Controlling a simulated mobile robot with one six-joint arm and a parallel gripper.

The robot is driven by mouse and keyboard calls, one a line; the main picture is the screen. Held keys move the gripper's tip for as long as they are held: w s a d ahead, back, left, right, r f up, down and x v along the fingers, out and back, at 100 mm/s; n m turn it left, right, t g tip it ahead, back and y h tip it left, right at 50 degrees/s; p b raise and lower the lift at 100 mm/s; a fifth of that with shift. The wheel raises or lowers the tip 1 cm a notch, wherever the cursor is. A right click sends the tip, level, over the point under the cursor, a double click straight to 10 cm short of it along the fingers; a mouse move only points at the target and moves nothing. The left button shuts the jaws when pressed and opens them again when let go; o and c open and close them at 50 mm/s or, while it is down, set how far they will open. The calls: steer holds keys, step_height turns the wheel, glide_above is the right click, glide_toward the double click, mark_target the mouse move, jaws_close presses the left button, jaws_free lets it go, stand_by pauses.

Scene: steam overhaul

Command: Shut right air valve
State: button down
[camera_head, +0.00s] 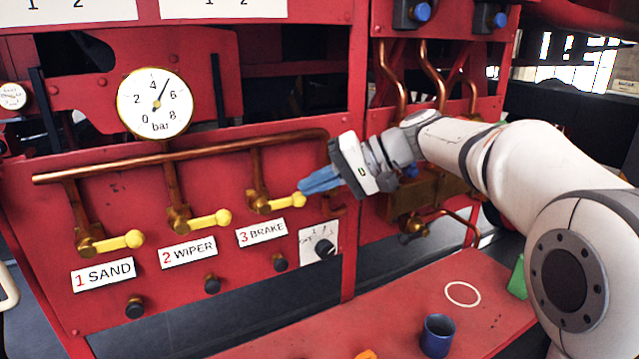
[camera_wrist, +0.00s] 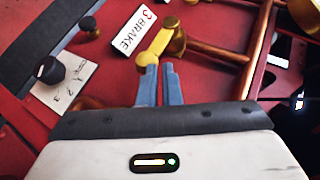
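The right air valve, labelled 3 BRAKE, has a yellow lever (camera_head: 279,203) on a brass body at the right end of the row. The lever points right and slightly up, almost level, like the other two. My gripper (camera_head: 303,185) is at the lever's rounded free end, coming from the right. Its blue fingers (camera_wrist: 160,87) lie close together with only a thin gap, and nothing shows between them. In the wrist view the yellow lever (camera_wrist: 157,48) has its end at the left fingertip. I cannot tell whether they touch.
The 1 SAND lever (camera_head: 118,241) and 2 WIPER lever (camera_head: 207,220) are to the left. A copper pipe (camera_head: 180,156) runs above the valves. A black selector knob (camera_head: 324,247) sits below my gripper. A blue cup (camera_head: 437,336) stands on the red shelf (camera_head: 400,305).

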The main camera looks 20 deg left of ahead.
step_height(320, 180, up, 5)
steer(key=s+p, duration=0.1)
steer(key=p, duration=0.2)
steer(key=f+b+v, duration=0.1)
steer(key=b+v, duration=0.1)
steer(key=v, duration=0.7)
steer(key=shift+w+d+f, duration=0.2)
steer(key=shift+d, duration=0.4)
